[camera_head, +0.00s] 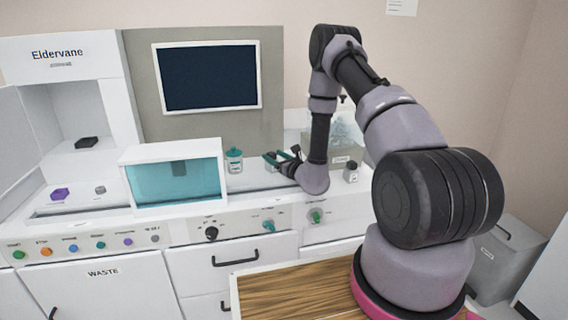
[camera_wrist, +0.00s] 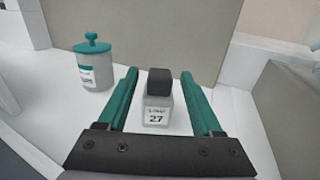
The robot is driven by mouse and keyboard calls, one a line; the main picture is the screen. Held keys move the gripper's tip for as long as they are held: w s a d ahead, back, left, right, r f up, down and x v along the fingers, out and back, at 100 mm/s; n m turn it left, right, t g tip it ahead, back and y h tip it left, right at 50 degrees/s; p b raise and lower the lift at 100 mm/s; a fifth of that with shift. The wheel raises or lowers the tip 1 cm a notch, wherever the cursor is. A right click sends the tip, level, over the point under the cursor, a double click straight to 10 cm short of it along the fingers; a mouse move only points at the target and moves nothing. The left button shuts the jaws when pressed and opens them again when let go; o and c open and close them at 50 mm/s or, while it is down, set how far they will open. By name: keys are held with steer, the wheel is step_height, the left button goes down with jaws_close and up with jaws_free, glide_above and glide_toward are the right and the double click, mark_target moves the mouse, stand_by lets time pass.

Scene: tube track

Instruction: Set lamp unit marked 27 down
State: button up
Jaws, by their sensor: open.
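The lamp unit marked 27 (camera_wrist: 157,113) is a small pale block with a dark square top and a printed label. In the wrist view it appears upright on the white counter, between the two green fingers of my gripper (camera_wrist: 159,75). The fingers are open, with a visible gap on each side of it. In the head view my gripper (camera_head: 283,159) is low over the counter, right of the teal-lidded jar; I cannot clearly make out the lamp unit there.
The teal-lidded jar (camera_head: 234,161) stands left of my gripper and also shows in the wrist view (camera_wrist: 94,67). A teal-windowed tank (camera_head: 175,182) is further left. A grey panel rises behind the counter.

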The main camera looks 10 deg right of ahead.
steer(key=v, duration=1)
steer(key=shift+d, duration=0.1)
steer(key=s+a+r+n+g+y, duration=0.25)
steer(key=a+r+n+y, duration=0.2)
steer(key=r, duration=0.35)
steer(key=s+a+r+n+g+y, duration=0.1)
steer(key=a+r+n+g+y, duration=0.3)
steer(key=r, duration=0.3)
steer(key=s+a+r+n+g, duration=0.6)
steer(key=s+r+n+g, duration=0.35)
steer(key=s+r, duration=0.2)
steer(key=s+d+r+n+h, duration=0.1)
steer(key=s+d+n+h, duration=0.15)
steer(key=s, duration=0.25)
steer(key=s+d+r+n+h, duration=0.1)
steer(key=s+d+n+h, duration=0.1)
steer(key=s+n+h, duration=0.3)
steer(key=s+d+r+n+t+h, duration=0.1)
steer(key=s+d+r+t+h, duration=0.1)
steer(key=d, duration=0.3)
steer(key=s+d+r+n+t+h, duration=0.1)
steer(key=s+d+r+t+h, duration=0.1)
steer(key=d+r+t+h, duration=0.1)
steer(key=d+r+t, duration=0.1)
steer(key=d+r, duration=0.1)
steer(key=d, duration=0.1)
steer(key=shift+s+t+h, duration=0.15)
steer(key=shift+t+h, duration=0.15)
steer(key=shift+h, duration=0.1)
